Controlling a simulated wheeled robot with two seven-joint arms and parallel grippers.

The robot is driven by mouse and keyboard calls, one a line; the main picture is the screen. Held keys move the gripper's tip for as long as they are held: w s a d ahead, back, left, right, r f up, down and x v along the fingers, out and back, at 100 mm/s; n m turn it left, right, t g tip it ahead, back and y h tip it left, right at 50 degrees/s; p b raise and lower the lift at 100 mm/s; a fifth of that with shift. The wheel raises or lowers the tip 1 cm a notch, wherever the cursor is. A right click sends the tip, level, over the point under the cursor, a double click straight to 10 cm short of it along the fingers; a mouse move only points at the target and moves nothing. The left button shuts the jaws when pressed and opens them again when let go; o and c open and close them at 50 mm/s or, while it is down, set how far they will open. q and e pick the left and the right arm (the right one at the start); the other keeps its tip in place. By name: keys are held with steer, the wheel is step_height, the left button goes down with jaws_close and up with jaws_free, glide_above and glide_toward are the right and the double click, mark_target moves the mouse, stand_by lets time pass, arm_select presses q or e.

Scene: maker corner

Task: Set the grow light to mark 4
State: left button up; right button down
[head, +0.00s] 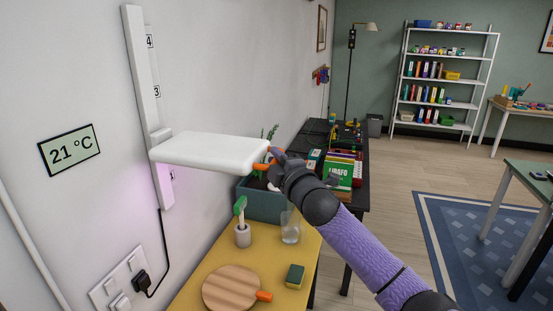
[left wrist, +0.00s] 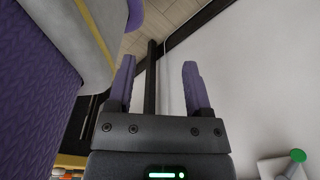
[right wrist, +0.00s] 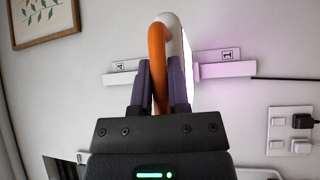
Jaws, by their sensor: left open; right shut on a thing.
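The grow light (head: 208,150) is a white panel sticking out from a white vertical rail (head: 142,70) on the wall. Its carriage is below mark 3 (head: 156,91); mark 4 (head: 149,41) is higher, near the rail's top. Pinkish light shows beneath it. My right gripper (head: 270,162) is shut on the light's orange handle (right wrist: 157,70) at the panel's outer end. The right wrist view shows mark 4 (right wrist: 121,67) left of the light and mark 1 (right wrist: 227,54) right of it. My left gripper (left wrist: 158,80) is open and empty, outside the head view.
A planter (head: 262,204) stands behind. A black cord runs from the rail to a wall socket (head: 119,283). The wall above the light is clear.

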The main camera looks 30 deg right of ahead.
arm_select(q)
steer(key=shift+a, duration=0.55)
steer(key=shift+d, duration=0.3)
steer(key=shift+d, duration=0.2)
step_height(320, 180, up, 23)
steer(key=p, duration=2.2)
steer(key=shift+w+p, duration=0.25)
steer(key=shift+p, duration=0.15)
arm_select(e)
step_height(320, 180, up, 25)
steer(key=shift+f, duration=0.2)
arm_select(q)
steer(key=shift+d+f, duration=0.1)
arm_select(e)
steer(key=shift+r, duration=0.1)
